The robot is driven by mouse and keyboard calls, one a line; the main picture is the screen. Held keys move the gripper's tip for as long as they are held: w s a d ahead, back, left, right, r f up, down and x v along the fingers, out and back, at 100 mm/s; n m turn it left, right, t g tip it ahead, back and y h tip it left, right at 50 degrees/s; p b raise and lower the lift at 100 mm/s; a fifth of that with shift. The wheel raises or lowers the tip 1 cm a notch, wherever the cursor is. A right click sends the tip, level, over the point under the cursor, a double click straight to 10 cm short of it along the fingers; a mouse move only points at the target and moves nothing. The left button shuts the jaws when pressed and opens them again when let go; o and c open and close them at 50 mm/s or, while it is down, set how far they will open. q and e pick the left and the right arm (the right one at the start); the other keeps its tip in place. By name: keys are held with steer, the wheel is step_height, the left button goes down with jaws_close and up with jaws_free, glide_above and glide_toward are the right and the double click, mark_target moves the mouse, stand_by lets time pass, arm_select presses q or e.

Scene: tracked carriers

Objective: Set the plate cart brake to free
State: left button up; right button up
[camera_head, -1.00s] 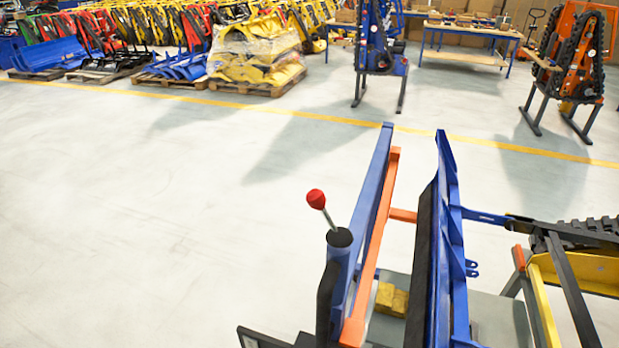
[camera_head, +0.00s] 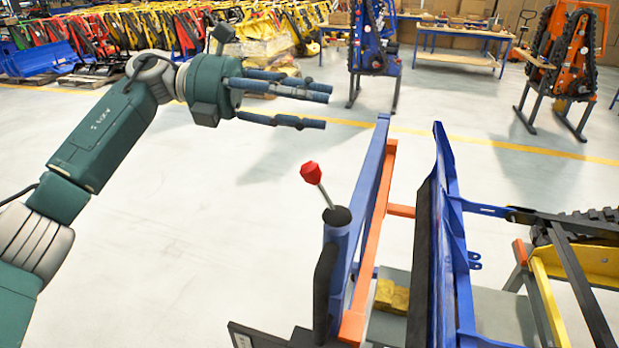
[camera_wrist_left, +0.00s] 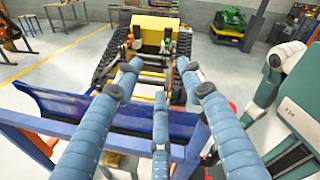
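The cart (camera_head: 366,230) with a blue frame and an orange bar stands at the lower middle of the head view. A lever with a red knob (camera_head: 311,172) rises from a dark boot on its near left post and leans up and left. My left gripper (camera_head: 327,107) is in the air above and beyond the knob, apart from it. Its fingers are spread and empty and point right. In the left wrist view the open fingers (camera_wrist_left: 160,82) are over the cart's blue panel (camera_wrist_left: 100,112). My right gripper is not in view.
A tall blue panel (camera_head: 447,240) stands right of the lever, with a yellow tracked machine (camera_head: 590,265) beyond. Yellow blocks (camera_head: 391,296) lie low in the cart. The floor (camera_head: 200,260) left of the cart is clear.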

mark_target(306, 165)
arm_select(q)
steer(key=s+a+r+m+t+y+b, duration=0.1)
steer(key=s+a+r+m+y, duration=0.3)
steer(key=s+a+y, duration=0.5)
steer(key=shift+m+h, duration=0.7)
steer(key=x, duration=1.2)
steer(key=shift+s+d+f, duration=0.15)
steer(key=shift+d+f, duration=0.05)
steer(key=shift+d, duration=0.1)
steer(key=shift+c, duration=0.5)
